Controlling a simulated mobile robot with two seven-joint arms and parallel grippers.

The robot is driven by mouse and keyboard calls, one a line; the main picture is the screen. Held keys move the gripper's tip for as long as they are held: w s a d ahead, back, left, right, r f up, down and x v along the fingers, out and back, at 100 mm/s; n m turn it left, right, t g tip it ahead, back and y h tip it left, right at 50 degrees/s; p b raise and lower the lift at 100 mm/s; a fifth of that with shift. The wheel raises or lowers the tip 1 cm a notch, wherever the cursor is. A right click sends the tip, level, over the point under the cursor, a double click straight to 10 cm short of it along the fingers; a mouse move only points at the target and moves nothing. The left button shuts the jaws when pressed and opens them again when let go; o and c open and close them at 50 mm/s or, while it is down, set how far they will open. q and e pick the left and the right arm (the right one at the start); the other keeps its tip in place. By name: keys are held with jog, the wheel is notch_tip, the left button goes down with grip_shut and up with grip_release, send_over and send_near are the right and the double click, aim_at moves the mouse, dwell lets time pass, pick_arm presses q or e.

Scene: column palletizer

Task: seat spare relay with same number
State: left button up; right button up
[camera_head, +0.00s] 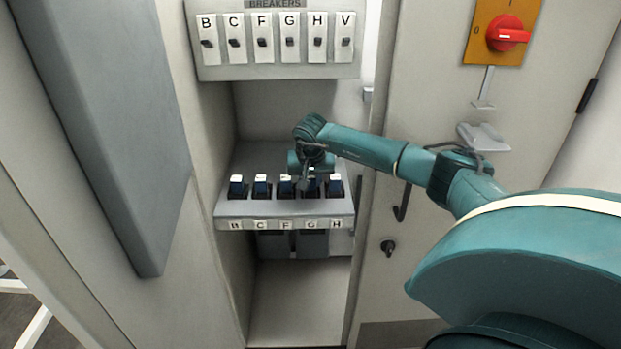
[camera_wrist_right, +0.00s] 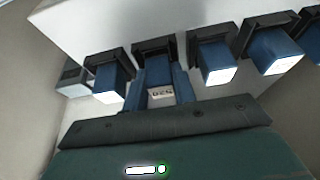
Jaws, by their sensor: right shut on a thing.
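The relay shelf (camera_head: 285,209) carries a row of blue relays with white labels, marked B, C, F, G and H. My right gripper (camera_head: 307,180) is over the G place and partly hides it. In the right wrist view it is shut on a blue relay with a white number label (camera_wrist_right: 160,93), too small to read surely. This relay is at a dark socket (camera_wrist_right: 154,48); I cannot tell whether it is fully seated. The H relay (camera_head: 335,187) stands to the right, and the F relay (camera_head: 286,188) to the left. My left gripper is not in view.
A breaker panel (camera_head: 277,73) with switches B, C, F, G, H and V is above the shelf. A grey door panel (camera_head: 100,120) stands at left. A red rotary switch (camera_head: 507,34) and a black handle (camera_head: 402,203) are at right. The bay below the shelf has free room.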

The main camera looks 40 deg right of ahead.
jog(key=shift+f, duration=0.15)
dwell(0.5)
jog(key=o, duration=1.1)
jog(key=shift+c, duration=0.2)
